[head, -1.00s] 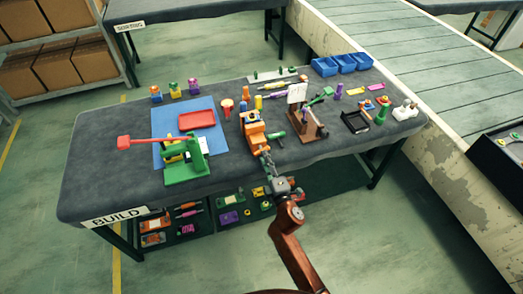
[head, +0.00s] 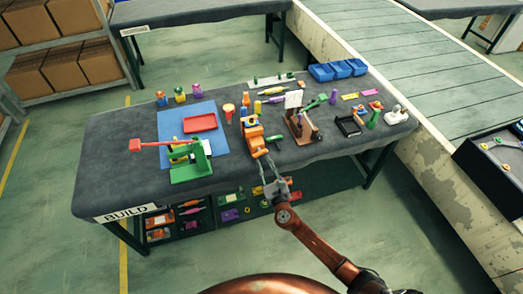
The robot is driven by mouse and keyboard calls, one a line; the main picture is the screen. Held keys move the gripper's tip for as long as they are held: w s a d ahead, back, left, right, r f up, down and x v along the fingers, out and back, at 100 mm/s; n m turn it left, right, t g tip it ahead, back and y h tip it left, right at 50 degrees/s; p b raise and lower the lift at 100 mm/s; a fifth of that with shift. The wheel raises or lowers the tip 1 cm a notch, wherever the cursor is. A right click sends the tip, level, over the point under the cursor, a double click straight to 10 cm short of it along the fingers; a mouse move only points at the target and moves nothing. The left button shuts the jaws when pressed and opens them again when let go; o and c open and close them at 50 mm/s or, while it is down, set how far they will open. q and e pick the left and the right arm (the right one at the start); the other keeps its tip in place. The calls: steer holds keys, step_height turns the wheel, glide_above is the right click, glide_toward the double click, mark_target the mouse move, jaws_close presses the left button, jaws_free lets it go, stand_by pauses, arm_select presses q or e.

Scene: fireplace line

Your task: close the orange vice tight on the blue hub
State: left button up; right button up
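The orange vice (head: 253,138) stands near the front edge of the grey-topped build table, right of the blue mat. A small blue part, probably the hub (head: 251,121), shows at the vice's top; whether the jaws touch it is too small to tell. My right gripper (head: 264,161) is at the vice's near end, over the table's front edge, with its fingers pointing toward the vice. Whether the fingers are open or shut on the vice's handle is too small to tell. My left gripper is not in view.
Left of the vice are a blue mat (head: 177,129) with a red tray (head: 200,123) and a green press (head: 190,170) with a red-ended lever. A brown stand (head: 301,128) is close on the right. Blue bins (head: 338,70) stand at the back right, beside a conveyor (head: 395,60).

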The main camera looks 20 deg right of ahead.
mark_target(260, 152)
steer(key=shift+r+n, duration=0.3)
steer(key=shift+n, duration=0.6)
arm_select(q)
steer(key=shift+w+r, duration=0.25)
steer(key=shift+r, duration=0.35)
arm_select(e)
steer(key=shift+w+f, duration=0.1)
steer(key=shift+f, duration=0.3)
steer(key=shift+w, duration=0.1)
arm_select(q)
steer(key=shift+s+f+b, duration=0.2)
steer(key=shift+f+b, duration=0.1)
arm_select(e)
steer(key=shift+w, duration=0.95)
steer(key=shift+c, duration=0.3)
jaws_close()
